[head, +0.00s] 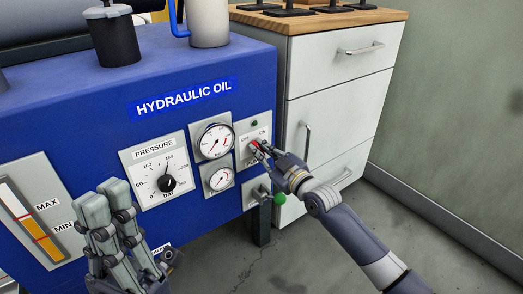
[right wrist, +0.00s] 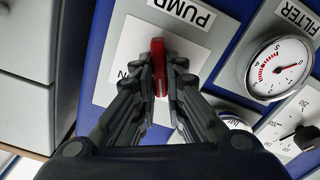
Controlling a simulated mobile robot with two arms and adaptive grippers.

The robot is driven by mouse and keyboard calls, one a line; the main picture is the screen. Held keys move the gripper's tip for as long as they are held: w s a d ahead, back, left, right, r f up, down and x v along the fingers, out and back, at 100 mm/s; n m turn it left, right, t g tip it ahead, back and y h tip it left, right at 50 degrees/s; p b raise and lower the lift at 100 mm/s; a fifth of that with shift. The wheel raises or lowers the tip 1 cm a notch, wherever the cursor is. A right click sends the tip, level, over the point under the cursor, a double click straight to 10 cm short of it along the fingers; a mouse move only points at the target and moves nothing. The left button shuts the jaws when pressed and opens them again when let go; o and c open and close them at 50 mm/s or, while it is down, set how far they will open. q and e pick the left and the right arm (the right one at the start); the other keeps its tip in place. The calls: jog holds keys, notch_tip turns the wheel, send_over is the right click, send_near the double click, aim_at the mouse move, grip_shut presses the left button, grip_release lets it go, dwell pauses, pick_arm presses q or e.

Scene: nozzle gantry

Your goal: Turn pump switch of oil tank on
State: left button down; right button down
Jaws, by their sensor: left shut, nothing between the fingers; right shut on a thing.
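The blue hydraulic oil tank (head: 95,120) fills the left and middle of the head view. Its pump switch plate (head: 247,150) has OFF and ON labels at the right end of the front. My right gripper (head: 262,149) is at this plate, shut on the red pump switch (right wrist: 158,52). In the right wrist view, my right gripper (right wrist: 160,82) has a finger on each side of the red handle, under the PUMP label. The fingers hide part of the plate. My left gripper (head: 105,200) is shut and empty in front of the tank, below the pressure dial.
Two gauges (head: 215,141) and a pressure knob (head: 167,183) sit left of the switch. A valve with a green knob (head: 280,199) is just below my right gripper. A white drawer cabinet (head: 335,105) stands close on the right. Grey floor is open in front.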

jog(key=shift+m+p, duration=0.45)
jog(key=shift+m, duration=0.65)
jog(key=m, duration=0.2)
jog(key=shift+w+d+m+p, duration=0.1)
jog(key=shift+d+m+p, duration=0.05)
jog(key=shift+m+p, duration=0.25)
jog(key=m, duration=0.2)
jog(key=shift+m, duration=0.3)
jog(key=shift+w+d+f+m, duration=0.1)
jog(key=shift+d+m, duration=0.05)
jog(key=shift+m, duration=1.65)
jog(key=c, duration=1.7)
grip_release()
jog(key=shift+o, duration=0.2)
